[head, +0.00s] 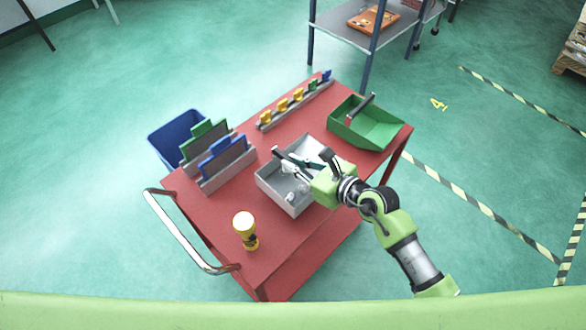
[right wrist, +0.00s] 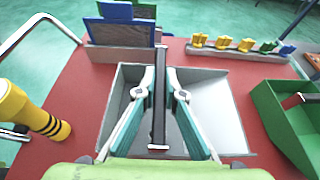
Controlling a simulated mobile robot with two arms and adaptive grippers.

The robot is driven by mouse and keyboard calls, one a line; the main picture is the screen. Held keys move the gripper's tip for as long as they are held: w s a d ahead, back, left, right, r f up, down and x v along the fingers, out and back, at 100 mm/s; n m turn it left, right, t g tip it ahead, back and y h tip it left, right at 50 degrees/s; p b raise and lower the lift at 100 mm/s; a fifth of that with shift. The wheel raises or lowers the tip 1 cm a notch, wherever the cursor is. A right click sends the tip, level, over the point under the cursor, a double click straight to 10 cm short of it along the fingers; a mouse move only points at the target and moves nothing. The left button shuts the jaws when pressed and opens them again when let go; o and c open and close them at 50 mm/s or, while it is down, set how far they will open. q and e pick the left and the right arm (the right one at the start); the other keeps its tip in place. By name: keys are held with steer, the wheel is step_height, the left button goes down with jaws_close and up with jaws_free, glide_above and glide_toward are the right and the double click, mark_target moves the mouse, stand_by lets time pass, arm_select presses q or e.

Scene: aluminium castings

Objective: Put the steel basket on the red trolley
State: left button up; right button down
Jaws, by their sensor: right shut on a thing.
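The steel basket (head: 297,209) is a grey open box with a dark bar handle across its top. It is over the middle of the red trolley (head: 290,250), apparently level; I cannot tell whether its bottom touches the top. My right gripper (head: 298,163) reaches in from the right and is shut on the handle. In the right wrist view, the teal fingers (right wrist: 159,80) close on both sides of the dark handle (right wrist: 159,120), with the basket (right wrist: 218,72) around and below them. The basket's inside is partly hidden by the gripper. My left gripper is not in view.
On the trolley stand a green scoop-shaped tray (head: 375,132), a rail of coloured clips (head: 290,105), a grey holder with upright panels (head: 228,170) and a yellow-black cylinder (head: 246,230). A blue bin (head: 165,140) is beyond the left edge. The trolley's front right is clear.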

mark_target(294, 184)
steer(key=shift+w+a+f, duration=0.15)
steer(key=shift+f, duration=1.5)
steer(key=shift+f, duration=0.2)
steer(key=c, duration=2.1)
jaws_free()
steer(key=shift+c, duration=0.2)
steer(key=shift+r, duration=0.15)
steer(key=b+v, duration=0.1)
steer(key=v, duration=1.1)
